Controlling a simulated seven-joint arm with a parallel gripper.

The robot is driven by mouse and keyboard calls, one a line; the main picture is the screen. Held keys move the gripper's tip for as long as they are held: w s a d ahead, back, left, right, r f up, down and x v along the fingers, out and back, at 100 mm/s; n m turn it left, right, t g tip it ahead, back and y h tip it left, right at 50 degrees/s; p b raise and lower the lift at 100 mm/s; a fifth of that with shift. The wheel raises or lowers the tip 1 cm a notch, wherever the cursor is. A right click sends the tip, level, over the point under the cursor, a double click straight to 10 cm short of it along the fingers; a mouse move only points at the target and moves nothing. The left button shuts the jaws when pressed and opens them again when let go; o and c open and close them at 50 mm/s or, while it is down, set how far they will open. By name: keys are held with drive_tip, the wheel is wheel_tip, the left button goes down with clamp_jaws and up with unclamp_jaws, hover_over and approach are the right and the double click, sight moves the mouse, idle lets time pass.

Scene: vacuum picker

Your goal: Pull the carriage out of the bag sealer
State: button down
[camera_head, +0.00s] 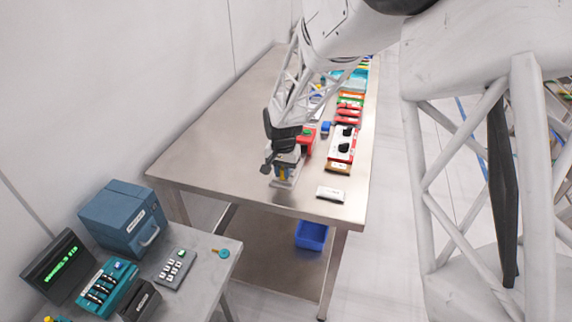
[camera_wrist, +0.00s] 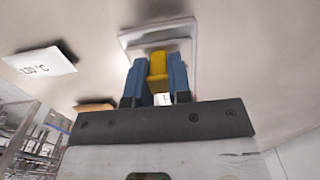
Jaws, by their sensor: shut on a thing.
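My gripper (camera_head: 284,170) is at the front end of the steel table, seen from the side in the head view. In the wrist view its two blue fingers (camera_wrist: 158,88) are shut on a yellow grip (camera_wrist: 158,66). The yellow grip stands against a pale grey piece with a flat base (camera_wrist: 135,39), likely the bag sealer with its carriage; I cannot tell where one part ends and the other begins. In the head view the pale base (camera_head: 288,182) shows below my gripper, partly hidden by it.
A white card (camera_head: 330,193) reading 120 °C lies to the right. Red-and-white units with black knobs (camera_head: 343,143) line the table's right side. A red box with a green button (camera_head: 307,138) stands close behind my gripper. The table's front left is bare.

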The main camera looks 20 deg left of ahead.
drive_tip(key=shift+s, duration=0.75)
drive_tip(key=c, duration=1)
unclamp_jaws()
drive_tip(key=shift+c, duration=0.2)
wheel_tip(320, 180, up, 8)
drive_tip(key=shift+d, duration=0.1)
